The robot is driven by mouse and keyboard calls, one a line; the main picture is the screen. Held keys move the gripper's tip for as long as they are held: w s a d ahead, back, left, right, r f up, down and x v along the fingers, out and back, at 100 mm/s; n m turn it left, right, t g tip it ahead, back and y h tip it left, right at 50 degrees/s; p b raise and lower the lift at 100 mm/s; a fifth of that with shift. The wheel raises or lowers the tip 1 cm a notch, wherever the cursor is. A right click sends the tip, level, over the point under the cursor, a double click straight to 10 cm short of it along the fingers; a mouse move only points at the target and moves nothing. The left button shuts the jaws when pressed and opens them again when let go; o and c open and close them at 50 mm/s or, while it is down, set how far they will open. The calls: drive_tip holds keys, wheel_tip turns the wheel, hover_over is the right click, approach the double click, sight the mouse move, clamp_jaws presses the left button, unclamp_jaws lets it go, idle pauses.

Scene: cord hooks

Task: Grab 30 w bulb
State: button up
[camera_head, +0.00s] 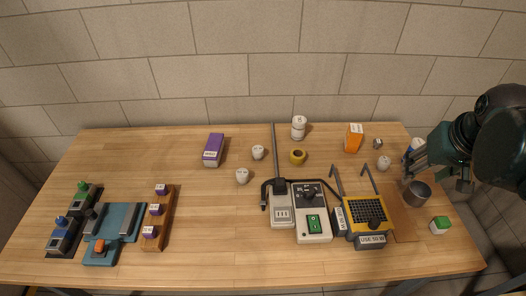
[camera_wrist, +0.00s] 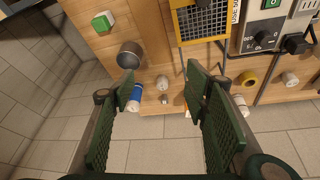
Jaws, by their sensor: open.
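Several small white bulb-like objects stand on the table. One white bulb (camera_head: 384,162) is at the right, near my gripper; in the wrist view this bulb (camera_wrist: 162,82) shows between the fingers, beyond their tips. Two more white bulbs, one upper (camera_head: 258,152) and one lower (camera_head: 242,175), stand near the middle. Their labels are too small to read, so I cannot tell which is 30 W. My gripper (camera_head: 438,168) is open and empty above the table's right end, right of the nearest bulb. Its spread fingers (camera_wrist: 162,76) also show in the wrist view.
A blue-and-white can (camera_wrist: 134,98), a dark metal cup (camera_head: 417,192) and a small grey nut (camera_head: 377,143) are close to my gripper. An orange box (camera_head: 353,138) and yellow-black device (camera_head: 366,213) stand left of it. The wall is behind the table.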

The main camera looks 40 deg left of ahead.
drive_tip(key=w+a+n+g+p, duration=0.1)
drive_tip(key=w+a+n+p, duration=0.2)
drive_tip(key=a, duration=1.1)
drive_tip(key=n+g+h+p, duration=0.2)
drive_tip(key=n+g+p, duration=0.1)
drive_tip(key=n+p, duration=0.25)
hover_over(257, 149)
drive_tip(key=shift+n, duration=0.25)
drive_tip(key=f, duration=1.6)
drive_tip(key=shift+w+d+f, duration=0.1)
drive_tip(key=shift+d+f, duration=0.1)
drive_tip(key=shift+f, duration=0.05)
drive_tip(key=shift+a+f, duration=0.2)
drive_tip(key=shift+a, duration=0.05)
drive_tip(key=shift+f, duration=0.1)
drive_tip(key=shift+f, duration=1.2)
drive_tip(key=shift+f, duration=0.1)
